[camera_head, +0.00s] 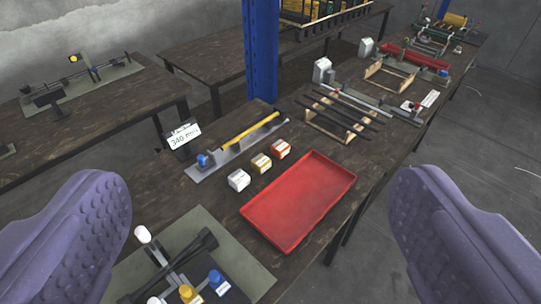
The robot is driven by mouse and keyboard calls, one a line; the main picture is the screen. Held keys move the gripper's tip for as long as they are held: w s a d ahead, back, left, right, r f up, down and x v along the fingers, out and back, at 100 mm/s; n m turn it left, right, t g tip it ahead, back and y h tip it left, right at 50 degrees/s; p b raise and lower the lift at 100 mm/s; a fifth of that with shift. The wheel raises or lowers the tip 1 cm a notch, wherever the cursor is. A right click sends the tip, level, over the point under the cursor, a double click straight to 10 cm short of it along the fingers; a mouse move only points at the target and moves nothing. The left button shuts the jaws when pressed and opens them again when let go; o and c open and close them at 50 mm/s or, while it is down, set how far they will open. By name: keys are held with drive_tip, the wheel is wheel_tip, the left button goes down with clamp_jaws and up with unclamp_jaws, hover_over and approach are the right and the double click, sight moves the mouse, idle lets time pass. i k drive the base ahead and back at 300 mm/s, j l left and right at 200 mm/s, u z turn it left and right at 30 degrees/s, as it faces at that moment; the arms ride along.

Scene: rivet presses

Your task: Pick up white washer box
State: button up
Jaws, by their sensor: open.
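The white washer box (239,181) is a small cube with a label. It sits on the dark wooden bench, just left of the red tray's upper left corner. A yellow box (261,163) and an orange-red box (281,149) stand beside it in a diagonal row. My gripper (258,235) is open and empty. Its two purple, studded fingers show at the lower left and right edges, apart from every box. The white box lies in the gap between them, farther off.
An empty red tray (298,203) lies right of the boxes. A grey-green mat (255,277) with a lever tool is in front. A sign (184,136), a yellow rod on a metal plate and a blue post (262,50) stand behind. Dark bars on wooden racks (340,118) lie farther back.

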sight(239, 180)
drive_tip(key=i+l+u, duration=0.3)
drive_tip(key=i+l, duration=0.3)
drive_tip(key=i+l+u, duration=0.35)
drive_tip(key=i+l, duration=0.15)
drive_tip(key=l, duration=0.2)
drive_tip(key=i+l+u, duration=0.15)
drive_tip(key=l, duration=0.3)
drive_tip(key=i+l+u, duration=0.15)
drive_tip(key=i+l, duration=0.15)
drive_tip(key=l, duration=0.1)
